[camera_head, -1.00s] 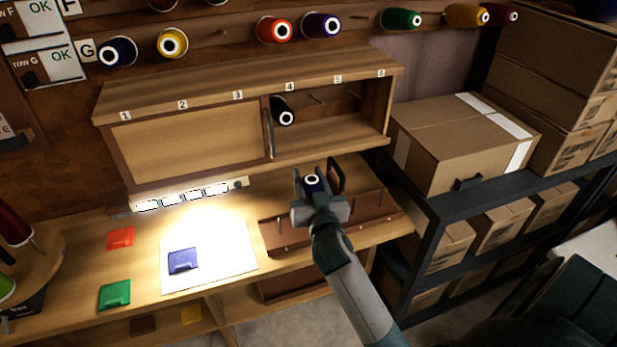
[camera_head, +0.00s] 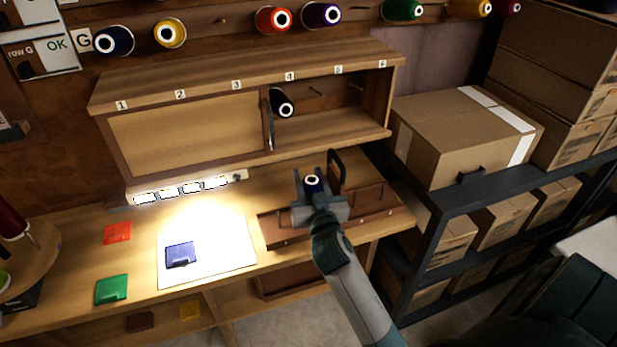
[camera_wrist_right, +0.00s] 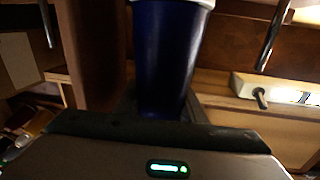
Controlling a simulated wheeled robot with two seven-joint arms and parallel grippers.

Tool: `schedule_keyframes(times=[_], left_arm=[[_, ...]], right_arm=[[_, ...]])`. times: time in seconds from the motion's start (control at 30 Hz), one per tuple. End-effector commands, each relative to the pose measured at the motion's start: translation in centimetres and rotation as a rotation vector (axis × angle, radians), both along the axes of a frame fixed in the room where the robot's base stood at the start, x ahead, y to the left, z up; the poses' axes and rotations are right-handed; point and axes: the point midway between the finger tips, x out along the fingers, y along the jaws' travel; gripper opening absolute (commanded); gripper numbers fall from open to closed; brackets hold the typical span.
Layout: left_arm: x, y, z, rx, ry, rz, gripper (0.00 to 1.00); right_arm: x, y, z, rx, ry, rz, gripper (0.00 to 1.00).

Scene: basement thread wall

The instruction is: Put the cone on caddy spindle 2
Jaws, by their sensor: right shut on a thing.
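My right gripper (camera_head: 313,188) is shut on a dark blue cone (camera_head: 312,181) with a white top, held upright over the brown caddy. In the right wrist view the blue cone (camera_wrist_right: 165,60) stands in the jaws. The caddy (camera_head: 290,238) is a long tray on the bench with thin upright spindles and a dark handle (camera_head: 336,168). My gripper and arm hide its middle, so I cannot tell which spindle is under the cone. In the wrist view, metal rods (camera_wrist_right: 273,36) show on both sides of the cone. My left gripper is not in view.
Behind the caddy stands a cubby with labels 1 to 6, holding a black cone (camera_head: 283,104). Cardboard boxes (camera_head: 455,140) fill a shelf at right.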

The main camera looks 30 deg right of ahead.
Motion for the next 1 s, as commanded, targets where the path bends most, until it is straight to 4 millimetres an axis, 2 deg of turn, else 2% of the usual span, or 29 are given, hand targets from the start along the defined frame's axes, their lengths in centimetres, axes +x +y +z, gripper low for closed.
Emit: schedule_keyframes(times=[0.47,1.0], left_arm=[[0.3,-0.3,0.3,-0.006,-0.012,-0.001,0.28],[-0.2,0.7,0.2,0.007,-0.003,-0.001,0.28]], right_arm=[[0.0,0.0,-0.2,0.000,-0.001,0.000,0.07],[0.0,0.0,-0.2,0.000,-0.001,0.000,0.07]])
